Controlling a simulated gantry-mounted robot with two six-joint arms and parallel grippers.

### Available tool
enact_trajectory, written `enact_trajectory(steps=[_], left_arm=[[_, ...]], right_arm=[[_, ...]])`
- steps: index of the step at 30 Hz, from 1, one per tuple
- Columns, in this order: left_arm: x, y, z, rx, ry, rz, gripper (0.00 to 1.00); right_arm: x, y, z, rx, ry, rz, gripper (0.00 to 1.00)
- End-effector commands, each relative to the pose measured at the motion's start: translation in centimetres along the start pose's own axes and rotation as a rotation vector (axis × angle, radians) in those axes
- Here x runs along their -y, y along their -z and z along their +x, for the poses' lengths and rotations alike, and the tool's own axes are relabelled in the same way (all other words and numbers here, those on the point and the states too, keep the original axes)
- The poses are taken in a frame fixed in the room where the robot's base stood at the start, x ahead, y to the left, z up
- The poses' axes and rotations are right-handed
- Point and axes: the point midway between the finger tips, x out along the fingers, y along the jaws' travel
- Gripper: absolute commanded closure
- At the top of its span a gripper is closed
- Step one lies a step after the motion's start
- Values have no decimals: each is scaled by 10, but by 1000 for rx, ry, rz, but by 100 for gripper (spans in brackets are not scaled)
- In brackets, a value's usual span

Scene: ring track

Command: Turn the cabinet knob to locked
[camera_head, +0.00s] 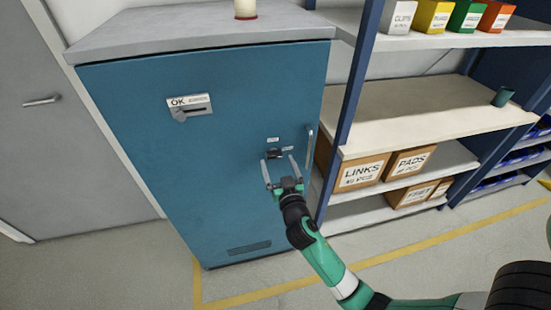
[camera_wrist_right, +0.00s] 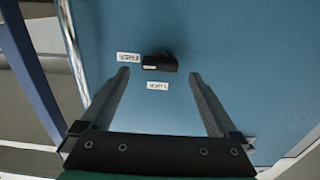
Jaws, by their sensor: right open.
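The blue cabinet (camera_head: 215,110) has a small black knob (camera_head: 274,153) low on the right of its door. In the right wrist view the knob (camera_wrist_right: 160,63) lies crosswise, the white mark on its left end facing the FREE label (camera_wrist_right: 128,57). The LOCK label (camera_wrist_right: 157,86) sits below the knob in that view, and above it in the head view (camera_head: 272,140). My right gripper (camera_head: 279,161) is open and empty in front of the knob. In the wrist view its fingertips (camera_wrist_right: 160,74) stand on either side, apart from the knob. My left gripper is not in view.
A vertical door handle (camera_head: 308,147) is just right of the knob. A panel marked OK (camera_head: 190,107) is at the upper left of the door. Shelving with boxes (camera_head: 360,172) stands close on the right. The floor in front has a yellow line (camera_head: 255,295).

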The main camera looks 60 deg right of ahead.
Motion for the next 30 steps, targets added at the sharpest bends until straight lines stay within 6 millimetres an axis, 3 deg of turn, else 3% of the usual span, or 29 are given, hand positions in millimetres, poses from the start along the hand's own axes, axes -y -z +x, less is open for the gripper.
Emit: enact_trajectory(steps=[6, 15, 27, 30], left_arm=[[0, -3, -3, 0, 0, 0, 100], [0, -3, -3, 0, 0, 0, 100], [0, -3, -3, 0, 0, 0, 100], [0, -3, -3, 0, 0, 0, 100]], right_arm=[[0, 0, 30, -1, -1, 1, 5], [0, 0, 33, 0, 1, 0, 5], [0, 0, 33, 0, 1, 0, 77], [0, 0, 33, 0, 1, 0, 91]])
